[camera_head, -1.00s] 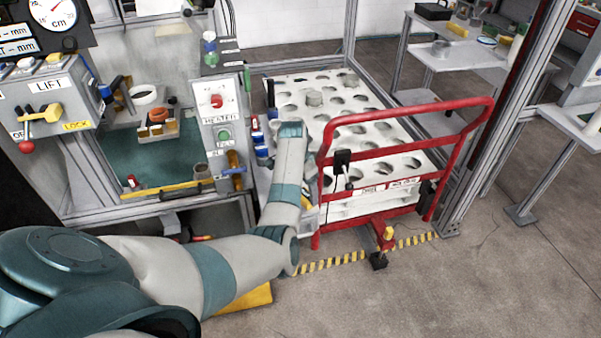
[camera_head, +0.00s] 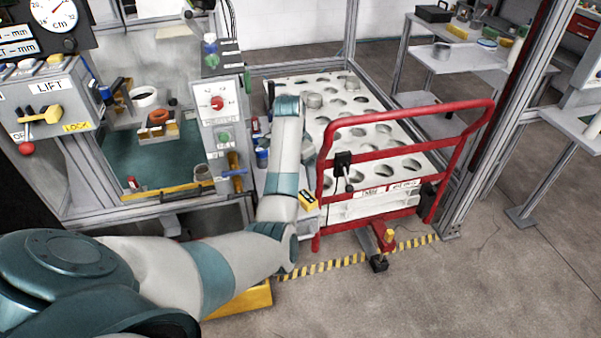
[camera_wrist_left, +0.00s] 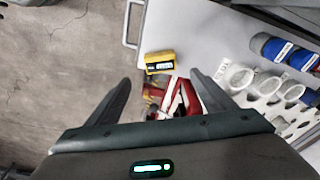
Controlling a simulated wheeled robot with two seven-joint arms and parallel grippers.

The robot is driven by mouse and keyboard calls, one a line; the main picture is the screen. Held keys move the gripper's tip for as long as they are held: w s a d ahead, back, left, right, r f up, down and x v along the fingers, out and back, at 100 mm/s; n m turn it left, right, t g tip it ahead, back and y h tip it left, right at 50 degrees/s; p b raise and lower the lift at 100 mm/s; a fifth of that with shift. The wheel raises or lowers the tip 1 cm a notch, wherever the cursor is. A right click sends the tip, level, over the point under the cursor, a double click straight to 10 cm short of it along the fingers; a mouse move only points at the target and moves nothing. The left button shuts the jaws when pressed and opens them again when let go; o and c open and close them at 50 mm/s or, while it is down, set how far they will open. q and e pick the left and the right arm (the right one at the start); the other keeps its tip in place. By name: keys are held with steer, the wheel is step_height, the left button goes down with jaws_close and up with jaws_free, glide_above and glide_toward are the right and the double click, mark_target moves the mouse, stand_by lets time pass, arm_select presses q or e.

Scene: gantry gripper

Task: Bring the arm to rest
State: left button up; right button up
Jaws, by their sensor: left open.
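My left arm (camera_head: 285,185) comes in from the lower left of the head view and bends upward, between the machine bench and the red-railed cart. Its gripper is mostly hidden behind the forearm there. In the left wrist view, my left gripper (camera_wrist_left: 160,76) is open, its two dark fingers spread wide with nothing held between them. Beyond the fingers are a yellow box (camera_wrist_left: 160,62) and red-and-white items (camera_wrist_left: 180,98), apart from the fingers as far as I can tell. My right gripper is in neither view.
The red cart rail (camera_head: 405,118) stands close to the right of my forearm, beside a white tray with holes (camera_head: 385,135). The heater panel (camera_head: 217,125) is close on the left. Blue rolls (camera_wrist_left: 270,47) and white rings (camera_wrist_left: 240,78) lie right of the gripper. Floor is open at lower right.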

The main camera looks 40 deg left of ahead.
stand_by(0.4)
arm_select(q)
steer(key=s+d+f+n+t+y, duration=0.1)
steer(key=s+d+f, duration=0.2)
steer(key=s+f, duration=0.5)
steer(key=s+d+f+y, duration=0.2)
steer(key=s+d+f, duration=0.15)
steer(key=s, duration=0.85)
steer(key=s+d+r+t+h, duration=0.1)
steer(key=s+d, duration=0.6)
steer(key=s, duration=0.3)
steer(key=s+d+r+h, duration=0.1)
steer(key=s+d+h, duration=0.1)
steer(key=s+d, duration=0.7)
step_height(320, 180, down, 23)
steer(key=w+t, duration=0.1)
steer(key=w, duration=0.1)
steer(key=s+f, duration=0.3)
steer(key=f, duration=0.5)
steer(key=s+d+f+t+h, duration=0.1)
steer(key=s+f, duration=0.3)
steer(key=f, duration=0.4)
steer(key=shift+d, duration=0.25)
